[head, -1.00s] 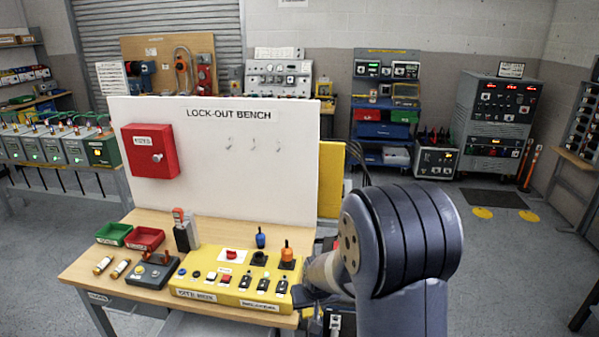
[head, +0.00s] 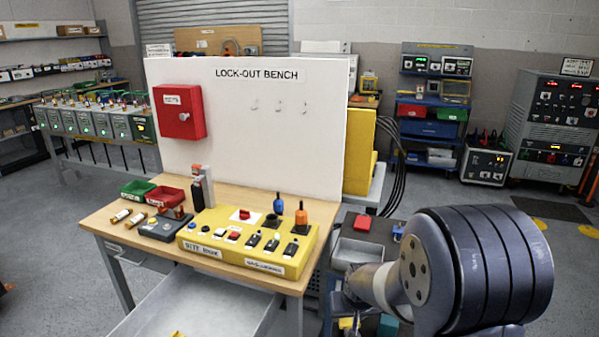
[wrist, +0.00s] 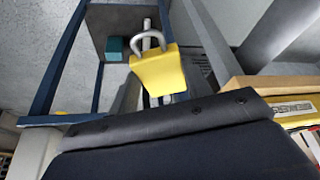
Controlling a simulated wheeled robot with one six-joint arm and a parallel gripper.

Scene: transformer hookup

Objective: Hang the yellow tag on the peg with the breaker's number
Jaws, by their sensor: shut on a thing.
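The yellow tag (wrist: 160,74) shows in the wrist view as a thick yellow body with a grey loop on top. My gripper (wrist: 155,96) is shut on it; the dark housing in front hides most of the jaws. In the head view my arm is at the lower right, and its gripper end is not clear. Three small pegs, the left peg (head: 254,105), middle peg (head: 279,105) and right peg (head: 304,108), stick out of the white lock-out board (head: 225,135). Any numbers by them are too small to read.
A red box (head: 180,112) is on the board's left. The wooden bench (head: 120,212) carries a yellow switch box (head: 215,238), green bin (head: 137,189), red bin (head: 165,195) and black post. An open drawer (head: 200,305) juts out in front. A grey-topped cart (head: 365,250) stands right of the bench.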

